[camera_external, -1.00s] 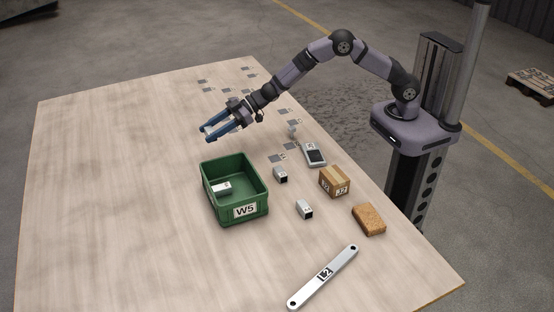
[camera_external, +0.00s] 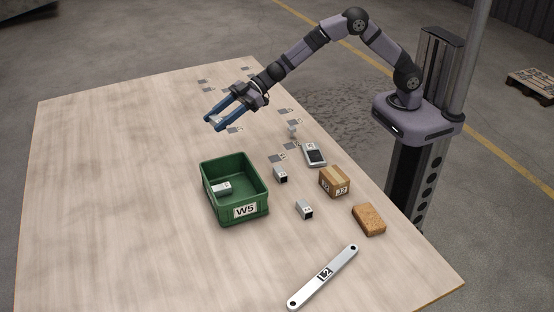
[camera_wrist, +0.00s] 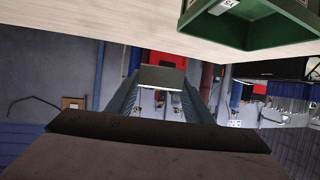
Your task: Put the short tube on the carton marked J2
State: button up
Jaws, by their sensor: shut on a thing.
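My gripper (camera_external: 216,120) is above the far part of the table, its blue fingers pointing down-left. It is shut on a small grey piece, which looks like the short tube; in the wrist view the tube (camera_wrist: 162,77) shows as a dark grey block between the fingers, with a bright lower edge. Its ends and marking cannot be made out. The carton (camera_external: 334,182) is a small brown box with white labels, one seeming to read J2, on the right of the table. Its top looks clear. My gripper is far to its upper left.
A green bin (camera_external: 236,211) marked W5 holds one metal tube (camera_external: 222,188). Two square tube pieces (camera_external: 280,174) (camera_external: 304,209), a grey handheld device (camera_external: 314,153), a brown sponge-like block (camera_external: 369,219) and a flat bar (camera_external: 323,277) lie around the carton. The table's left is clear.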

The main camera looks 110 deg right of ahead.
jog(key=s+a+f+n+g+y, duration=0.1)
jog(key=s+a+n+g+y, duration=0.1)
jog(key=s+a+n+y, duration=0.45)
jog(key=n+g+y, duration=0.4)
jog(key=n+g, duration=0.5)
jog(key=g, duration=0.2)
send_over(334, 174)
jog(key=f, duration=0.2)
jog(key=shift+s+f+p, duration=0.1)
jog(key=shift+f+p, duration=0.2)
jog(key=shift+f, duration=4.55)
jog(key=shift+f, duration=0.15)
jog(key=o, duration=1)
jog(key=shift+o, duration=0.2)
